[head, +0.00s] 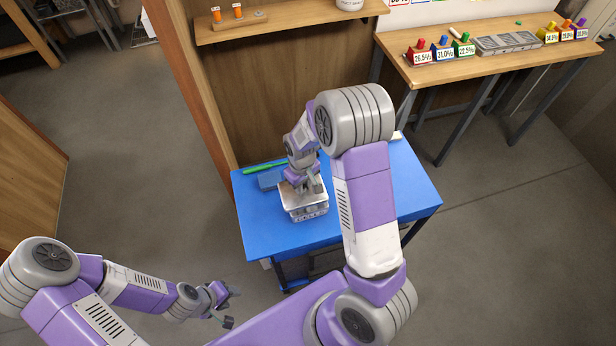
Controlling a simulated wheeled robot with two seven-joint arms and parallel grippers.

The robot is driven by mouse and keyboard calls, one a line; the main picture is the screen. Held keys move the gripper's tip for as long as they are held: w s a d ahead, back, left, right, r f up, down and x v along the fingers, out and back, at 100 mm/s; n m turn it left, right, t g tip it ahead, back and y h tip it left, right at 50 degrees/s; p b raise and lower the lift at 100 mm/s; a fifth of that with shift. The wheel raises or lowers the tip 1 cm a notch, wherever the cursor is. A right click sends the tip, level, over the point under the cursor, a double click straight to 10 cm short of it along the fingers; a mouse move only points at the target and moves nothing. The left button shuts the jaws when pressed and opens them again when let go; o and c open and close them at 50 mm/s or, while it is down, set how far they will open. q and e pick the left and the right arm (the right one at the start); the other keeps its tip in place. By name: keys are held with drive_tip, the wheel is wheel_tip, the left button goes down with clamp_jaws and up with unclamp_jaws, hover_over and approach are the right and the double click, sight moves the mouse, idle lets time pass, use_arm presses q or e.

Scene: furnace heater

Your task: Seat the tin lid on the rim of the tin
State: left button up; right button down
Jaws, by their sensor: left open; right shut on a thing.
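The tin (309,214) is a silvery metal box on the blue table. The tin lid (288,196) is a pale, flat plate directly over the tin, close to its rim. I cannot tell whether the lid touches the rim all round or sits slightly tilted. My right gripper (314,188) reaches down over the tin and is shut on the lid; the arm and wrist hide part of the lid's far side. My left gripper (229,307) is open and empty, low over the floor to the left of the table.
The blue table (260,228) has bare room left of the tin. A wooden shelf (290,22) is beyond. A bench (450,72) with coloured labelled blocks stands at the right.

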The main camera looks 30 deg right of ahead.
sight(306, 192)
drive_tip(key=shift+d, duration=0.55)
drive_tip(key=shift+d+f, duration=0.15)
drive_tip(key=shift+f, duration=0.05)
drive_tip(key=shift+f, duration=0.1)
drive_tip(key=shift+f+b, duration=1.95)
drive_tip(key=shift+f, duration=0.45)
drive_tip(key=shift+f+b, duration=0.8)
drive_tip(key=shift+f, duration=0.15)
drive_tip(key=c, duration=0.9)
unclamp_jaws()
drive_tip(key=shift+r, duration=0.1)
